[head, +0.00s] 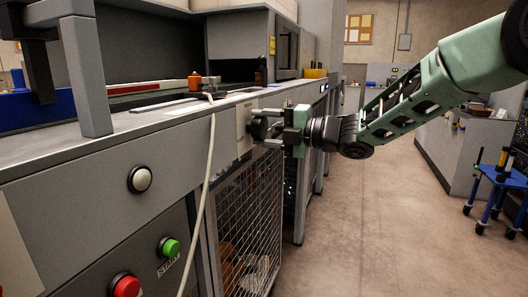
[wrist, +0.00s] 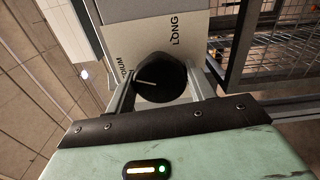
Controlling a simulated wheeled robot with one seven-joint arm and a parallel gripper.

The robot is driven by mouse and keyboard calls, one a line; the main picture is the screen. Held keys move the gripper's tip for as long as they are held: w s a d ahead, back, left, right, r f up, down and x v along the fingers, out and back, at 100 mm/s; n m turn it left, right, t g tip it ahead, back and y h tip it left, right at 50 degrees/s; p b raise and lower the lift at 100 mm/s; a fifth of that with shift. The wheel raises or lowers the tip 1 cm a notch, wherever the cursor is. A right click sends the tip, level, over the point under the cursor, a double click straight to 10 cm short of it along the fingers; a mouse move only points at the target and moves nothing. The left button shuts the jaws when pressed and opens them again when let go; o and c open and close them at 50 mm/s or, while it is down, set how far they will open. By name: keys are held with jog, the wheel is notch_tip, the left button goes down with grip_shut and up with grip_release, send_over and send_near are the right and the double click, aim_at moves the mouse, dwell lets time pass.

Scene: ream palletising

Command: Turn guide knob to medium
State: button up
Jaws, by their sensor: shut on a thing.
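The guide knob (wrist: 163,76) is round and black, on a pale label plate (wrist: 196,25) that reads "LONG" on the right and "...IUM" on the left, the rest of that word hidden. Its white pointer line points left, toward the "...IUM" lettering. In the head view the knob (head: 258,128) sticks out of the grey machine's front, at the right end of the counter. My gripper (head: 272,126) reaches it from the right and is shut on it, one finger on each side in the wrist view.
A wire mesh cage door (head: 250,215) is below the knob. A pale cable (head: 210,160) hangs over the counter's front. A green START button (head: 169,247) and a red button (head: 125,286) are at lower left. Open floor (head: 350,240) lies to the right, with a blue trolley (head: 497,187).

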jog(key=n+b, duration=0.1)
jog(key=b, duration=0.1)
jog(key=n+b, duration=0.1)
jog(key=b, duration=0.1)
jog(key=shift+f+n, duration=0.35)
jog(key=shift+n, duration=0.05)
jog(key=shift+r+n+b, duration=0.2)
jog(key=shift+n+b, duration=0.3)
jog(key=shift+b, duration=0.3)
jog(key=o, duration=1)
jog(key=shift+r, duration=0.1)
jog(key=v, duration=1.7)
jog(key=shift+d, duration=0.2)
jog(key=shift+s, duration=0.1)
